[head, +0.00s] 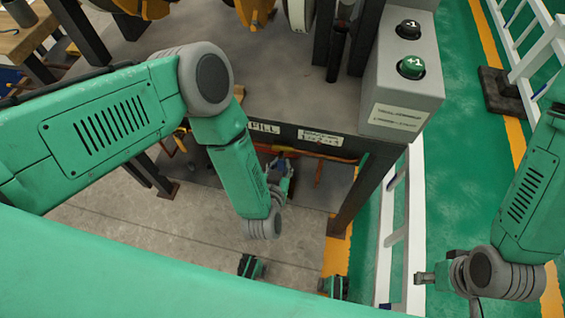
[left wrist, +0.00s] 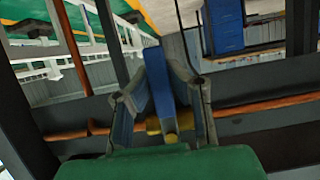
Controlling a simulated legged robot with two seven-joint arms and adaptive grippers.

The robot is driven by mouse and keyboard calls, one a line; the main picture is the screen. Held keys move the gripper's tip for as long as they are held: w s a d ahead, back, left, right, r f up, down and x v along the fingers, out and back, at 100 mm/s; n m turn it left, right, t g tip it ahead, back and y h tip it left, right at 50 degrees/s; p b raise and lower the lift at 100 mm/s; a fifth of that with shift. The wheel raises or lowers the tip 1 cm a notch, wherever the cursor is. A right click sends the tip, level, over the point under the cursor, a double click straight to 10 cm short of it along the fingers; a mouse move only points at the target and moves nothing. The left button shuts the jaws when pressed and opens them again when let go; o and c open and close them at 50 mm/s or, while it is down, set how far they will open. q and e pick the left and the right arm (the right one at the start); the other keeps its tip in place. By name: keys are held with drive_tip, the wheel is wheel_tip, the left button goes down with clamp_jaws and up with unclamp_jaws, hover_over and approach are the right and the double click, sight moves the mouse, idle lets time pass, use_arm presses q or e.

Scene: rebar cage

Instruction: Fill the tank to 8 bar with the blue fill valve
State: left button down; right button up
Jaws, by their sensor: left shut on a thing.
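The blue fill valve handle (left wrist: 156,75) stands between the fingers of my left gripper (left wrist: 160,92) in the left wrist view. The fingers are shut on it from both sides. Brass-coloured valve parts (left wrist: 170,125) show just below the handle. In the head view my left gripper (head: 283,172) reaches under the bench front, below the FILL label (head: 263,128), partly hidden by my arm. My right gripper (head: 427,278) is at the lower right, away from the valve; its fingers are too small to read. No pressure gauge reading can be made out.
A grey box (head: 402,75) with a black -1 button (head: 408,28) and a green +1 button (head: 411,67) stands on the bench's right end. Orange-red pipes (head: 320,157) run under the bench (head: 290,95). A white ladder-like frame (head: 402,235) stands to the right.

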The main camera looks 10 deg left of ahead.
use_arm(q)
drive_tip(key=shift+s+f, duration=0.25)
drive_tip(key=shift+s, duration=0.1)
drive_tip(key=c, duration=1.5)
unclamp_jaws()
drive_tip(key=shift+r, duration=0.15)
drive_tip(key=shift+w, duration=0.1)
drive_tip(key=v, duration=1.2)
drive_tip(key=shift+a, duration=0.15)
